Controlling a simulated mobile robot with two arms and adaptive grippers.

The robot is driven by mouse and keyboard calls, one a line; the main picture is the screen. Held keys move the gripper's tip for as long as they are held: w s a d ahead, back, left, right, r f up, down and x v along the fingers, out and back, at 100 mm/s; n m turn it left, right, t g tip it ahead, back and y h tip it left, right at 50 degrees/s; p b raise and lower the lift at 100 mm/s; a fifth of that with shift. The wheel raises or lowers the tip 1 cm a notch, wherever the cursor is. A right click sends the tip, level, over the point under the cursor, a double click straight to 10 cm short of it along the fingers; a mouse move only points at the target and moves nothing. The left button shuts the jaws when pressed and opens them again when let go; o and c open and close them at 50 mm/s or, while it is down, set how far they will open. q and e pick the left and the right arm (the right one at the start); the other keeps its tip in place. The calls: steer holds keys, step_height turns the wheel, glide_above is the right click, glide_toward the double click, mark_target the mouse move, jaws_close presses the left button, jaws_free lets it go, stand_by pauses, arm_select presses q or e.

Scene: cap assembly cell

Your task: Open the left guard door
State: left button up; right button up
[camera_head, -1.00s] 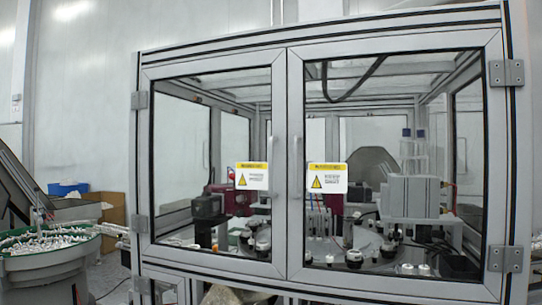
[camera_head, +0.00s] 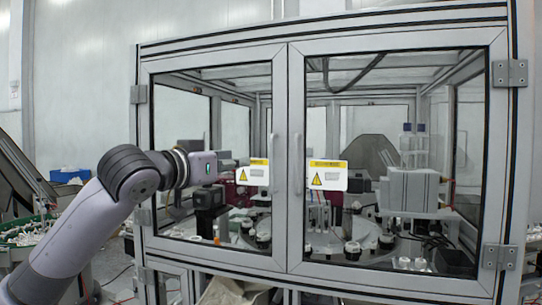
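The left guard door (camera_head: 280,215) is a glass panel in a grey frame, and it is shut. Its thin vertical handle (camera_head: 271,150) is on the right edge, beside the middle post line. My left arm comes in from the left, and my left gripper (camera_head: 228,165) is in front of the left door's glass, pointing right towards the handle and apart from it. Its fingers are not clear, so I cannot tell whether they are open or shut. A yellow and white warning label (camera_head: 259,172) on the left door is partly covered by it. My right gripper is not in view.
The right guard door (camera_head: 400,275) is shut, with its own handle (camera_head: 297,160) and warning label (camera_head: 327,175). Hinges (camera_head: 139,94) sit on the cabinet's outer left edge. A bowl feeder (camera_head: 25,235) with parts stands at the left. Machinery is behind the glass.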

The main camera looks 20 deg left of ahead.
mark_target(270, 158)
arm_select(q)
steer(key=p+x, duration=0.6)
steer(key=x, duration=0.9)
steer(key=shift+w+d, duration=0.1)
steer(key=shift+w, duration=0.05)
steer(key=shift+w+d+f+p, duration=0.15)
steer(key=shift+w+p, duration=0.2)
steer(key=shift+w, duration=0.25)
steer(key=shift+c, duration=0.4)
jaws_close()
